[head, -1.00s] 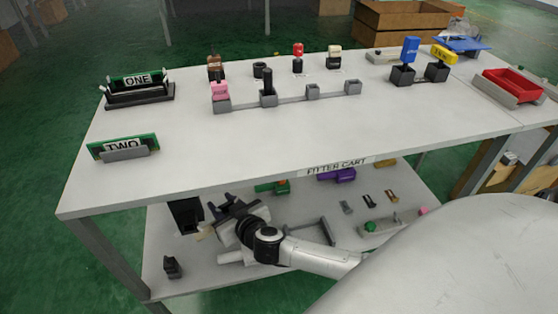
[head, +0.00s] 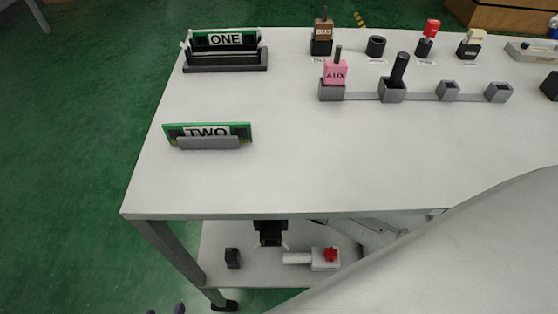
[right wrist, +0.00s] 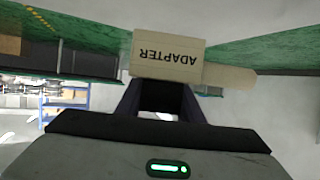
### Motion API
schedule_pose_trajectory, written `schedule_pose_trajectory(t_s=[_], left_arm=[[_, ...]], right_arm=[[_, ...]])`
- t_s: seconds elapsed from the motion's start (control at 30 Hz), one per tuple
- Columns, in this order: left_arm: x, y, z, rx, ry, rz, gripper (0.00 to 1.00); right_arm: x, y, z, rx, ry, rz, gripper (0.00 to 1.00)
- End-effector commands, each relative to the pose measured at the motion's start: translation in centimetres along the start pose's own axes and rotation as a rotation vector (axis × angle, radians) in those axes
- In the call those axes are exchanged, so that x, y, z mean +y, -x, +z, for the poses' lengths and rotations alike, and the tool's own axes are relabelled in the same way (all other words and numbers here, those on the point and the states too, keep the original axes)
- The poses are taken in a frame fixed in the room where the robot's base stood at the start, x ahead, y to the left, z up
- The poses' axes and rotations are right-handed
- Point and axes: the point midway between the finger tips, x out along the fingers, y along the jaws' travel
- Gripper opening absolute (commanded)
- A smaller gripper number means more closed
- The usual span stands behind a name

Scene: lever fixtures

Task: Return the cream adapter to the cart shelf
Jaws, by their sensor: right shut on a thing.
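In the right wrist view the cream adapter (right wrist: 168,55), a block labelled ADAPTER with a paler bar at its right, sits at the tips of my right gripper (right wrist: 165,85), which is shut on it. The label reads upside down there. Neither the adapter nor my right gripper can be made out in the head view. The cart's lower shelf (head: 215,278) shows partly under the worktop (head: 280,190). Two dark fingertips, apart and with nothing between them, show at the bottom left edge of the head view; they look like my left gripper (head: 165,310).
On the lower shelf are a small black block (head: 232,258), a black box-like thing (head: 268,232) and a white fixture with a red knob (head: 331,254). The worktop's front leg (head: 178,255) stands at the left. Boards ONE (head: 225,40) and TWO (head: 207,131) are on top.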

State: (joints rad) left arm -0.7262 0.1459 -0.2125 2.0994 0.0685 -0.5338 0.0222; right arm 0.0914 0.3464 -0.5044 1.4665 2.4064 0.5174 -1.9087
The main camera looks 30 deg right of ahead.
Motion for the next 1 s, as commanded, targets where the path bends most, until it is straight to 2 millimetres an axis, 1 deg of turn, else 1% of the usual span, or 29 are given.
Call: schedule_pose_trajectory(t_s=[0.03, 0.1, 0.2, 0.3, 0.4, 0.47, 0.73, 0.87, 0.9, 0.97, 1.0], left_arm=[[0.0, -0.7, 0.7, 0.01, 0.008, 0.003, 0.43], [0.1, -0.8, 0.6, 0.024, 0.02, 0.008, 0.43], [0.3, -0.9, 0.5, 0.039, 0.034, 0.012, 0.43], [0.4, -1.2, 0.8, 0.05, 0.048, 0.017, 0.43], [1.0, -2.1, 0.6, 0.026, 0.041, 0.038, 0.43], [1.2, -2.3, 0.6, 0.016, 0.038, 0.044, 0.43], [1.2, -2.2, 0.5, 0.008, 0.035, 0.046, 0.43], [1.2, -2.3, 0.6, 0.006, 0.034, 0.046, 0.43], [1.2, -2.3, 0.6, 0.005, 0.034, 0.047, 0.43], [1.2, -2.3, 0.6, 0.005, 0.034, 0.047, 0.43], [1.2, -2.3, 0.6, 0.005, 0.034, 0.047, 0.43]], right_arm=[[0.0, -0.7, 1.8, -0.002, -0.003, 0.001, 0.09], [0.0, -1.1, 2.8, -0.001, -0.001, 0.001, 0.09], [-0.1, -1.5, 3.6, 0.001, -0.002, 0.0, 0.09], [0.0, -2.1, 5.1, -0.001, -0.002, 0.001, 0.09], [-0.1, -2.6, 6.2, 0.0, -0.002, 0.0, 0.09], [0.0, -2.7, 6.4, 0.001, -0.001, 0.0, 0.09], [0.0, -2.6, 6.3, 0.001, 0.001, 0.0, 0.09], [0.0, -2.8, 6.6, 0.0, 0.001, 0.0, 0.09], [0.0, -2.8, 6.7, 0.0, 0.002, 0.0, 0.36], [0.0, -2.8, 6.7, 0.0, 0.002, 0.0, 0.46], [0.0, -2.8, 6.7, 0.0, 0.001, 0.0, 0.52]])
